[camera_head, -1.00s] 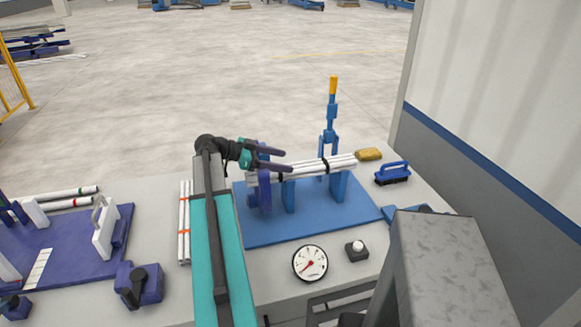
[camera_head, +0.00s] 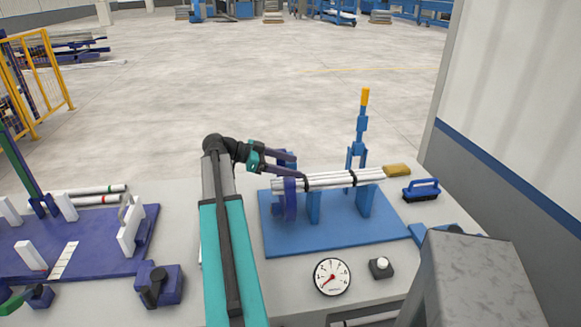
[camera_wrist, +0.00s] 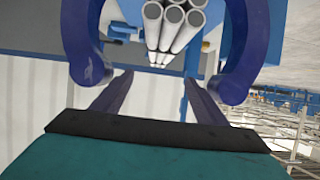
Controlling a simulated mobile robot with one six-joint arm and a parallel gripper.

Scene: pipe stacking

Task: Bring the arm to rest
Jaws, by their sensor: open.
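My gripper (camera_head: 299,165) is open and empty at the left end of a bundle of white pipes (camera_head: 330,180). In the head view its dark purple fingers point right, near the top of a purple C-shaped holder (camera_head: 288,200). The bundle lies level on blue supports, with dark bands around it. In the wrist view both fingers of my gripper (camera_wrist: 158,82) stand apart with nothing between them. The pipe ends (camera_wrist: 172,15) show beyond, between the purple curved arms (camera_wrist: 84,45) of the holder. Whether the fingers touch the holder is unclear.
A blue base plate (camera_head: 290,238) carries the supports. A blue upright clamp with a yellow handle (camera_head: 365,97) stands behind. A brush (camera_head: 421,190), yellow pouch (camera_head: 397,170), gauge (camera_head: 332,277) and button box (camera_head: 381,267) surround it. A purple fixture (camera_head: 90,255) stands left.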

